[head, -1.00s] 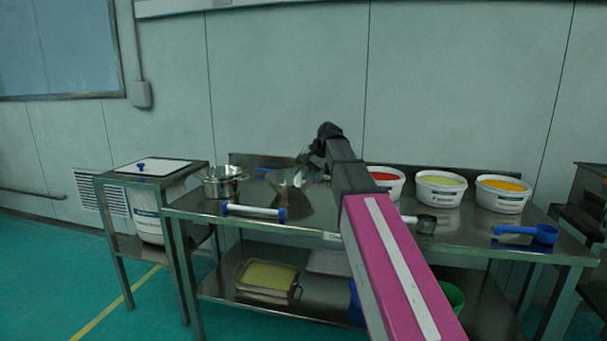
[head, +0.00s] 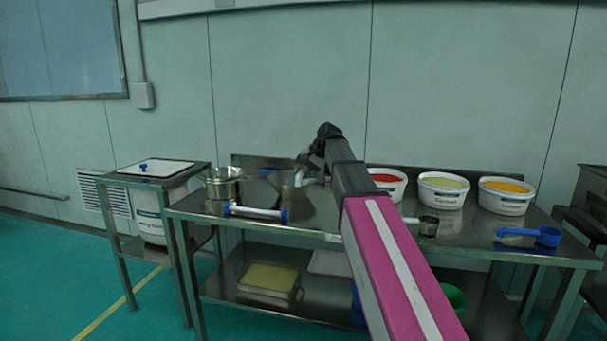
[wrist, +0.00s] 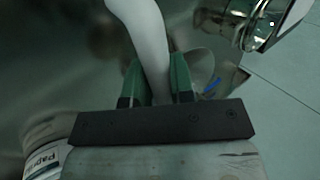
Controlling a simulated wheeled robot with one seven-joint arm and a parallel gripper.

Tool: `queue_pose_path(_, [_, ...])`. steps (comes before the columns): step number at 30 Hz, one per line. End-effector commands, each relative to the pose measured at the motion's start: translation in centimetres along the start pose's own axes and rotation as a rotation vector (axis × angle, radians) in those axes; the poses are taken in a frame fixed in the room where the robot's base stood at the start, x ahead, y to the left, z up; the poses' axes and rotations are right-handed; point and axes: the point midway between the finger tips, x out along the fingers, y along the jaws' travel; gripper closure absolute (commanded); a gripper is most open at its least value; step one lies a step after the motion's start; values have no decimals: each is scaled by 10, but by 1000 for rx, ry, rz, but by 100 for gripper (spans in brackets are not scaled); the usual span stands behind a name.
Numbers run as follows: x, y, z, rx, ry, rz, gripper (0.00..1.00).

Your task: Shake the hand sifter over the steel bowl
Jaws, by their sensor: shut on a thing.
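My gripper (head: 308,165) is above the back left part of the steel table. In the wrist view its green fingers (wrist: 158,85) are shut on a smooth white handle (wrist: 150,38), which runs out of the top of the picture. I take the handle for the hand sifter's; its other end is out of that view. Shiny round steel vessels (head: 222,183) stand at the table's left end, apart from my gripper. One looks like the steel bowl, but I cannot separate the pieces clearly. A round steel rim (wrist: 250,30) also shows at the wrist view's upper right.
A white tube with blue ends (head: 255,212) lies along the front edge. A lidded bin (head: 150,217) is left.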

Motion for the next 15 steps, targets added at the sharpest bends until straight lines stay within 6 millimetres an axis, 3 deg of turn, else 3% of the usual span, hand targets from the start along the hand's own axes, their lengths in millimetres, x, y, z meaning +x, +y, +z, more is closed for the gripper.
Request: queue_pose_path(15, [4, -6, -8, 0, 0, 0, 100])
